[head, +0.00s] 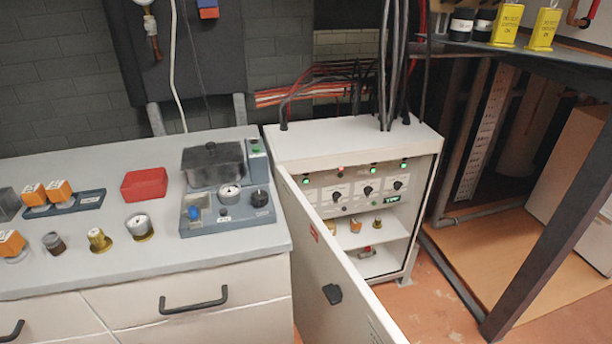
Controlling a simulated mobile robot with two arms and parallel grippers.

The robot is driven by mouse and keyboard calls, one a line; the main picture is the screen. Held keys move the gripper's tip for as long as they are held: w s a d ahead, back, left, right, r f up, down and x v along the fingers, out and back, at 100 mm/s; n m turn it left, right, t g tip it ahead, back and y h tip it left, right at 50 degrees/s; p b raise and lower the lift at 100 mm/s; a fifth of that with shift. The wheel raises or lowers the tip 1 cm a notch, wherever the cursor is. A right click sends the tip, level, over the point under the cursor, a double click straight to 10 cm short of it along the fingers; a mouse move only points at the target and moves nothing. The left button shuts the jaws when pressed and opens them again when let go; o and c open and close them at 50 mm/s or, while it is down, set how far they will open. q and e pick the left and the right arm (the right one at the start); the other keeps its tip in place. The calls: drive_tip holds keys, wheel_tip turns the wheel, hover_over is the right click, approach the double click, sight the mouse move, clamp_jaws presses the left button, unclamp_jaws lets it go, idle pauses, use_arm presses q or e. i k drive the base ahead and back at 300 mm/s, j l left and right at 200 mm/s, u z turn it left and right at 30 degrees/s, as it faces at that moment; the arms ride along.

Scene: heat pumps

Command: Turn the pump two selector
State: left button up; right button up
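A white control cabinet (350,143) stands right of the counter with its door (335,270) swung open toward me. Inside is a panel with a row of three black selector knobs: a left knob (336,196), a middle knob (368,190) and a right knob (398,184). Their labels are too small to read, so I cannot tell which one is for pump two. Small lamps sit above them, including a green lamp (305,181) at the left, a red lamp (340,172) and a green lamp (404,163) at the right. Neither of my grippers is in view.
The open door, with a black handle (332,293), partly blocks the cabinet's left front. Small fittings (355,226) sit on its shelf. The grey counter (60,275) holds a red box (144,184), a grey device (230,215) and several fittings. A dark metal frame (545,240) stands right.

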sight(335, 196)
drive_tip(key=k, duration=0.55)
drive_tip(key=l+u, duration=0.1)
drive_tip(key=u, duration=1.55)
drive_tip(key=l, duration=0.55)
drive_tip(key=k+l+u, duration=0.1)
drive_tip(key=l, duration=0.45)
drive_tip(key=k+l, duration=0.1)
drive_tip(key=l, duration=0.4)
drive_tip(key=l+u, duration=0.1)
drive_tip(key=l, duration=0.45)
drive_tip(key=k, duration=0.05)
